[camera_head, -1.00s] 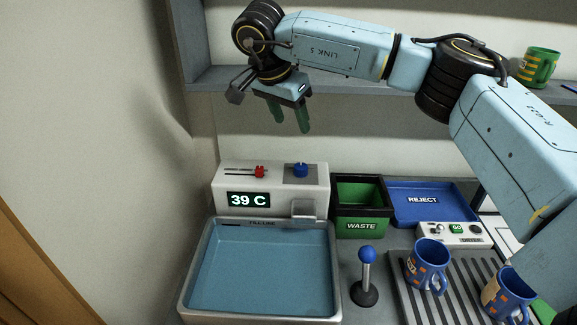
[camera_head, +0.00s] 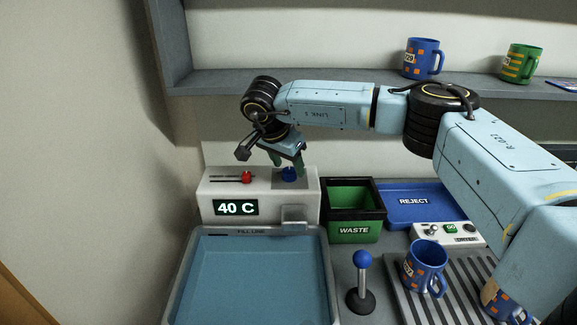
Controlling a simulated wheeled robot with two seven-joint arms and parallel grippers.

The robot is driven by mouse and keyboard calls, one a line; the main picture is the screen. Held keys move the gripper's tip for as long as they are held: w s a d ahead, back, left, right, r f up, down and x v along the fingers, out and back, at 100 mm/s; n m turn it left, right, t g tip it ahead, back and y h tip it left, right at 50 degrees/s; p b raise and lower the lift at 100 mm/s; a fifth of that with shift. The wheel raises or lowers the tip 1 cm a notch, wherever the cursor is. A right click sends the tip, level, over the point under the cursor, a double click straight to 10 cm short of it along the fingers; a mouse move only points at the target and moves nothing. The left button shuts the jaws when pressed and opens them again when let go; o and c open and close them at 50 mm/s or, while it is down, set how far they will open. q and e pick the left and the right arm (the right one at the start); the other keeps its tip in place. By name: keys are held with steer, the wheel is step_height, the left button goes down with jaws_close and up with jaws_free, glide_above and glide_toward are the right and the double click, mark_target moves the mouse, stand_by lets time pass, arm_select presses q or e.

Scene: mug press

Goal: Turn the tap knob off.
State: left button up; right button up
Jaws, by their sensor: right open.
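The tap unit (camera_head: 263,197) is a white box behind the basin. Its display reads 40 C. A red slider knob (camera_head: 247,177) and a blue knob (camera_head: 289,174) sit on its top. My right gripper (camera_head: 288,166) points down over the blue knob, its green fingers open on either side of it and partly hiding it. I cannot tell whether the fingers touch the knob. The basin (camera_head: 322,262) in front holds blue water near the fill line. My left gripper is not in view.
A green waste bin (camera_head: 353,230) and a blue reject tray (camera_head: 428,205) stand right of the tap unit. A blue-topped lever (camera_head: 362,280) stands before the bin. A blue mug (camera_head: 425,266) is on the ribbed rack. More mugs are on the shelf (camera_head: 210,83).

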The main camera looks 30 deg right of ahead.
steer(key=shift+x, duration=0.8)
steer(key=shift+c, duration=0.4)
steer(key=c, duration=0.9)
steer(key=shift+n, duration=0.3)
steer(key=n+t+y+p, duration=0.1)
steer(key=n, duration=0.2)
steer(key=shift+d+n, duration=0.1)
steer(key=shift+n, duration=0.2)
steer(key=n+y, duration=0.1)
steer(key=n, duration=0.1)
steer(key=n+t, duration=0.1)
steer(key=n, duration=0.2)
steer(key=shift+s+n+t+y, duration=0.1)
steer(key=shift+n+t+y, duration=0.2)
steer(key=shift+y, duration=0.1)
